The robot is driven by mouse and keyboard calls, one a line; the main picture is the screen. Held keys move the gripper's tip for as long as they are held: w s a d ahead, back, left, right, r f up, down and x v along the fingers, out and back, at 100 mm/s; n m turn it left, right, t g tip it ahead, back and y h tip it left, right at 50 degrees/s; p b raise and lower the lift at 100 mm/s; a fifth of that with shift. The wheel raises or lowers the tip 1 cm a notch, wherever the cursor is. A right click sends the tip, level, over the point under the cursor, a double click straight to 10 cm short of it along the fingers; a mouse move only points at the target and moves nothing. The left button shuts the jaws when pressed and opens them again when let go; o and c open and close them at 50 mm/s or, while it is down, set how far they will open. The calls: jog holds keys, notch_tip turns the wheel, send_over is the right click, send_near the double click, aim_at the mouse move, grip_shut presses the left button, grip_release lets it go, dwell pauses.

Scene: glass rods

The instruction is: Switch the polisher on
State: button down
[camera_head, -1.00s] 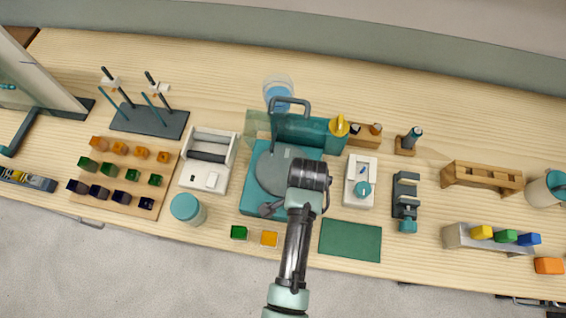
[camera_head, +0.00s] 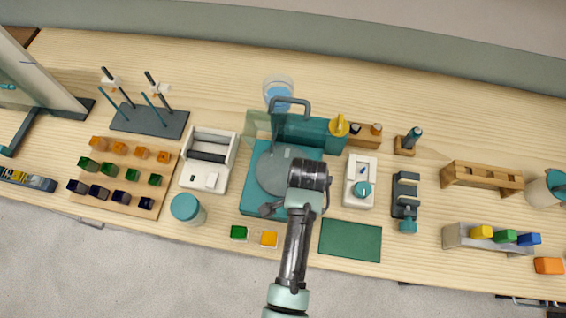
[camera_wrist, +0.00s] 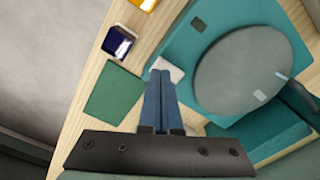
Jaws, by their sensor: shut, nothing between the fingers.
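The polisher (camera_head: 249,205) is a teal base with a round grey disc (camera_head: 270,172), a grey handle and a clear teal guard behind. My arm reaches over its right front part, and my gripper is hidden in the head view. In the wrist view the grey disc (camera_wrist: 240,60) and teal base fill the right side. My gripper (camera_wrist: 163,72) is shut and empty, beside the base's edge. Its fingertips overlap a small white piece (camera_wrist: 172,66) at that edge; I cannot tell whether they touch it. No switch is clearly readable.
A white box with a teal knob (camera_head: 362,190) stands right of the polisher. A green mat (camera_head: 350,240), an orange tile (camera_head: 268,239) and a green tile (camera_head: 239,232) lie in front. A dark blue tile (camera_wrist: 118,42) shows in the wrist view. A lidded jar (camera_head: 187,209) stands left.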

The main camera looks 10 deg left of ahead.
jog(key=shift+f+b, duration=0.65)
jog(key=shift+f, duration=0.35)
dwell(0.6)
jog(key=shift+r, duration=0.15)
notch_tip(320, 180, up, 7)
jog(key=p, duration=0.7)
jog(key=shift+p, duration=0.35)
